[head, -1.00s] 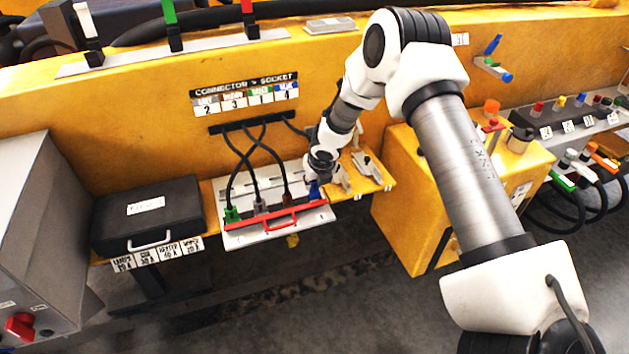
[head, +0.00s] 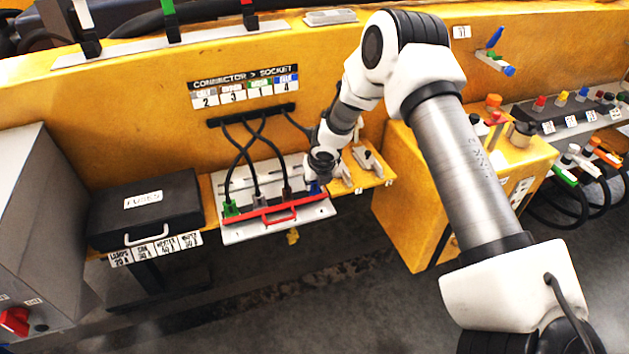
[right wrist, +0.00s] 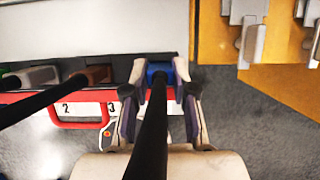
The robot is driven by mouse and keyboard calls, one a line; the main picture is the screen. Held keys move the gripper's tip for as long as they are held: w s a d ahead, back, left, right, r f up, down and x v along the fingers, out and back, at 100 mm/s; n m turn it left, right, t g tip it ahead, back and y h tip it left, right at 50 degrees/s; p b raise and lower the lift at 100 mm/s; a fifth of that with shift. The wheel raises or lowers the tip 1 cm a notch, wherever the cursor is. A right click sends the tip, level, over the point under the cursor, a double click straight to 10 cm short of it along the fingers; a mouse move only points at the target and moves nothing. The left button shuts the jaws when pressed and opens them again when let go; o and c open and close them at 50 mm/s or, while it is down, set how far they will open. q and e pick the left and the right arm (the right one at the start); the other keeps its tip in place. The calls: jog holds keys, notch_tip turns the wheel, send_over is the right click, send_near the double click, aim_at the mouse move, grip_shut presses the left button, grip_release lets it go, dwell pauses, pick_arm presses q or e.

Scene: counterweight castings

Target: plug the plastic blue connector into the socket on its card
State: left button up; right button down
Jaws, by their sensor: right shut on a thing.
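The blue connector (head: 314,187) is at the right end of the pale card (head: 250,234), by its red bar (head: 262,219). My right gripper (head: 318,178) is shut on it. In the right wrist view the blue connector (right wrist: 160,71) sits between both fingers (right wrist: 160,82), its black cable running toward the camera. Its front end and the socket are hidden, so I cannot tell whether it is seated. My left gripper is not in view.
Green (head: 230,208), grey (head: 260,201) and brown (head: 287,194) connectors stand along the card, their black cables looping up to the wall. A connector-to-socket chart (head: 244,90) hangs above. A black fuse case (head: 147,208) is left; metal clamps (head: 368,160) are close right.

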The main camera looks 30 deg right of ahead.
jog(key=c, duration=0.8)
grip_release()
jog(key=shift+c, duration=0.2)
jog(key=v, duration=1.1)
jog(key=shift+s+r, duration=0.2)
jog(key=shift+r, duration=0.15)
jog(key=shift+a, duration=0.1)
